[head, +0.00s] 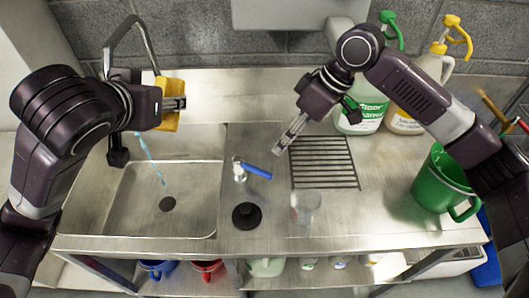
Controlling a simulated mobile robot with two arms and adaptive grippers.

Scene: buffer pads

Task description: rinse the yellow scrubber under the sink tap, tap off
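The yellow scrubber (171,88) is in my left gripper (178,104), over the back of the sink basin (135,205). The gripper's fingers look shut on it and the arm hides part of it. The grey gooseneck tap (134,22) arches behind the scrubber; its outlet is hidden. A blue stream of water (152,160) falls below the scrubber toward the drain (167,204). The tap's blue lever (257,171) stands on the counter right of the basin. My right gripper (281,148) looks shut and empty, above and to the right of the lever, apart from it.
A black knob-like stopper (246,215) and a clear cup (305,206) stand near the lever. A drain grille (324,163) lies to the right. Cleaner bottles (361,116) stand at the back, and a green jug (441,184) at the right. Buckets (207,270) sit below the counter.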

